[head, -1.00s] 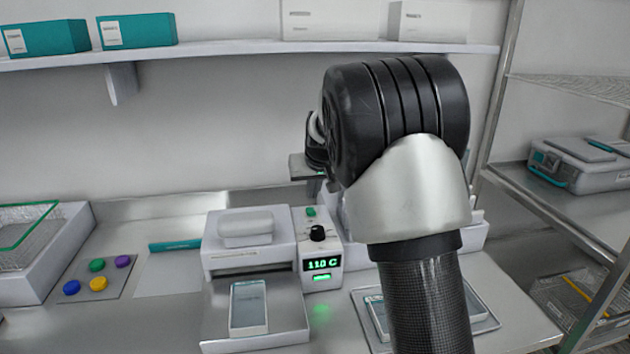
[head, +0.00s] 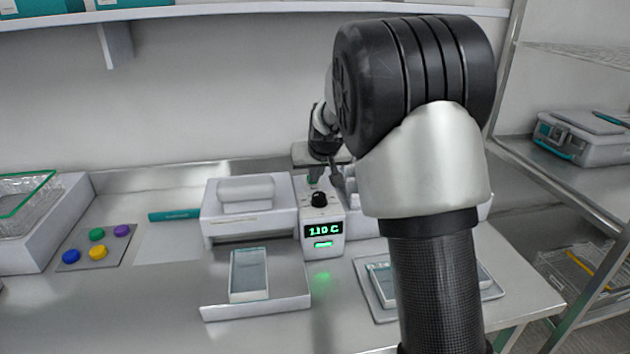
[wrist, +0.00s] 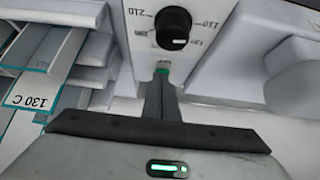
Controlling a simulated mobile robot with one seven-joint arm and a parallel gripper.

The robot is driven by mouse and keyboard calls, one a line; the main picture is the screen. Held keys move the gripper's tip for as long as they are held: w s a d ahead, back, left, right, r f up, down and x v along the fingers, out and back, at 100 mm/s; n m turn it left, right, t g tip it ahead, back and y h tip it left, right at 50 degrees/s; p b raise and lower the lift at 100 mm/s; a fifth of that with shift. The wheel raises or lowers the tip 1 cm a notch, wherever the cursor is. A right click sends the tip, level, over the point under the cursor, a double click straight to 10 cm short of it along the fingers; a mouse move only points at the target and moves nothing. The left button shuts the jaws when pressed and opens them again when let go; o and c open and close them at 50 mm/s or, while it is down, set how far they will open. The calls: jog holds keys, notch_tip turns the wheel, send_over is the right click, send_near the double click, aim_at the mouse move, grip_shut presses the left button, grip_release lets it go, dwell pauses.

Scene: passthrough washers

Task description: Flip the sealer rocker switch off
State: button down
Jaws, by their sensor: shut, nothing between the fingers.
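The sealer (head: 250,225) stands on the bench with a control panel on its right side. The panel has a black knob (head: 319,199) and a lit display (head: 322,231) reading 110 C. The green rocker switch (wrist: 162,72) is behind the knob. In the wrist view it shows just past my fingertips, partly hidden by them. My gripper (wrist: 160,84) is shut and empty, its fingertips at or very near the rocker. I cannot tell whether they touch. In the head view my gripper (head: 316,172) is over the back of the panel, mostly hidden by my arm.
A pouch (head: 249,272) lies on the sealer's front tray. Another tray (head: 378,300) is at the front right. Coloured buttons (head: 97,252) sit at the left. The wall shelf (head: 250,13) is above.

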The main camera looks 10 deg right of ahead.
jog(key=shift+s+f+t+b, duration=0.15)
jog(key=shift+f+t+b, duration=0.15)
jog(key=shift+f+b, duration=0.5)
jog(key=shift+r+p, duration=0.65)
jog(key=shift+p, duration=0.05)
jog(key=shift+r+p, duration=0.5)
jog(key=shift+r, duration=0.25)
jog(key=shift+r, duration=0.3)
jog(key=p+v, duration=0.2)
jog(key=v, duration=1)
jog(key=shift+s, duration=0.55)
